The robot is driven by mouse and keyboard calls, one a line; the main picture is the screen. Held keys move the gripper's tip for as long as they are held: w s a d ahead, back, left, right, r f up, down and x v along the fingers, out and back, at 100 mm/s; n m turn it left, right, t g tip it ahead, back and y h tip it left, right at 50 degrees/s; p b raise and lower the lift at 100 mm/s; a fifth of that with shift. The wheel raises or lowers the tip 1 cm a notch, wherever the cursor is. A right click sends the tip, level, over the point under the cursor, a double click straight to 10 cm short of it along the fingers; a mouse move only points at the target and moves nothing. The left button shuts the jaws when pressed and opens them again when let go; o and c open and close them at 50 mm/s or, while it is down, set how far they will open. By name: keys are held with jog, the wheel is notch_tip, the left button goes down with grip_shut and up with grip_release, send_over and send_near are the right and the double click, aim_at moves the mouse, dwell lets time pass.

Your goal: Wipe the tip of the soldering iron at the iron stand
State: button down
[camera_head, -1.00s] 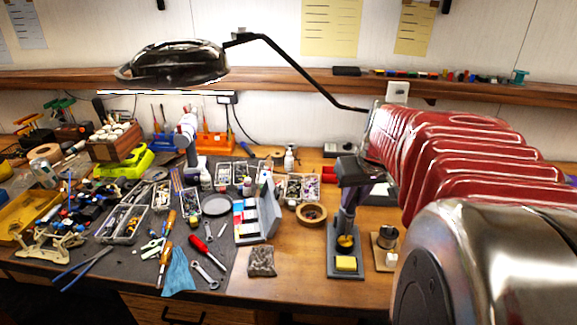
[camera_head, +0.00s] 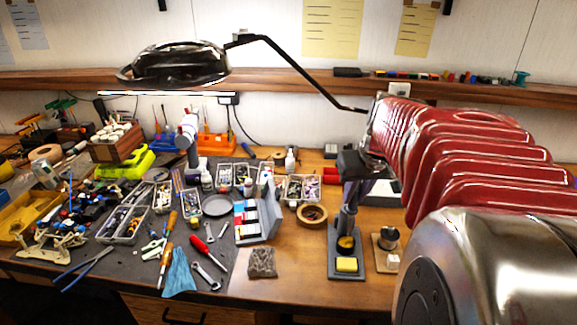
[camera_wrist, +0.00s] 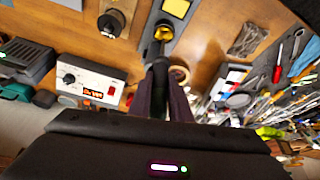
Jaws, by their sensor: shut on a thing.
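My gripper (camera_head: 349,207) points down over the iron stand (camera_head: 343,272) at the right of the bench. It is shut on the soldering iron, whose dark body (camera_wrist: 160,73) shows between the fingers in the wrist view. The stand's base carries a yellow sponge (camera_head: 346,264) at its front and round golden brass wool (camera_head: 345,243) behind it. The iron's lower end is at the brass wool, which also shows in the wrist view (camera_wrist: 163,33). I cannot tell whether the tip touches the wool or is inside it.
A small wooden block with a metal cup (camera_head: 388,238) stands close right of the stand. A tape roll (camera_head: 312,214) and a grey bin rack (camera_head: 262,215) are to the left. A soldering station (camera_wrist: 90,79) lies behind. Bare wood is free at front left of the stand.

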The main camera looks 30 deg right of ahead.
jog(key=shift+r, duration=2.2)
